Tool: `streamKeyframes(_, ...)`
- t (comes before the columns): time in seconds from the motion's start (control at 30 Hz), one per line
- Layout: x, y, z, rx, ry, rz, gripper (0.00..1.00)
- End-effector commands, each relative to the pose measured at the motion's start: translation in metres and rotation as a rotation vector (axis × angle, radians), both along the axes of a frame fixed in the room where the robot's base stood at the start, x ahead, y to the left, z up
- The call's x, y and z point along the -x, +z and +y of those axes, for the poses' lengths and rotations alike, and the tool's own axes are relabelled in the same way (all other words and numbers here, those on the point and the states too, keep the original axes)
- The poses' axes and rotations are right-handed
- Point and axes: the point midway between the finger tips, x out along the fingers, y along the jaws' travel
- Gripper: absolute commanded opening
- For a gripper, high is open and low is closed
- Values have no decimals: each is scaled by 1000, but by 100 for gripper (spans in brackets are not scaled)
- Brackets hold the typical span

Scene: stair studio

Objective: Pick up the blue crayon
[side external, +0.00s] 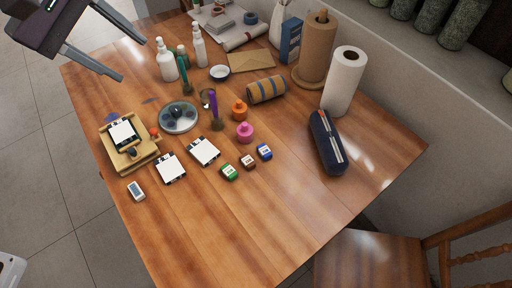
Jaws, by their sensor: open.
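I cannot make out a clear blue crayon. A small blue block (264,152) with a white label lies on the table, right of a brown block (248,162) and a green block (229,172). A small blue patch (111,117) shows at the far edge of the wooden stand (146,158); its shape is too small to tell. A purple stick (213,104) and a green stick (183,70) stand upright on dark bases. My gripper (134,58) is open and empty at the top left, above and apart from the table's left edge.
White bottles (166,62), a glass dish (179,117), orange (239,110) and pink (245,132) pots and a striped roll (266,89) crowd the middle. The near table (240,225) is clear.

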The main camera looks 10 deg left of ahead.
Motion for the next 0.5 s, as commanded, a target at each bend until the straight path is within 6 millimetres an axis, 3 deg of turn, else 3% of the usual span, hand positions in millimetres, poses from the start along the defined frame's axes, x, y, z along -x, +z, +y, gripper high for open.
streamKeyframes(0.03, -24, -31, -33, 60, 124, 83, 51)
streamKeyframes(0.1, -52, -79, -77, 147, 339, 189, 51)
streamKeyframes(0.23, -75, -178, -146, 253, 709, 348, 51)
streamKeyframes(0.3, -77, -223, -169, 288, 863, 399, 51)
streamKeyframes(0.4, -73, -267, -187, 319, 1007, 443, 51)
streamKeyframes(0.5, -72, -287, -194, 333, 1070, 458, 51)
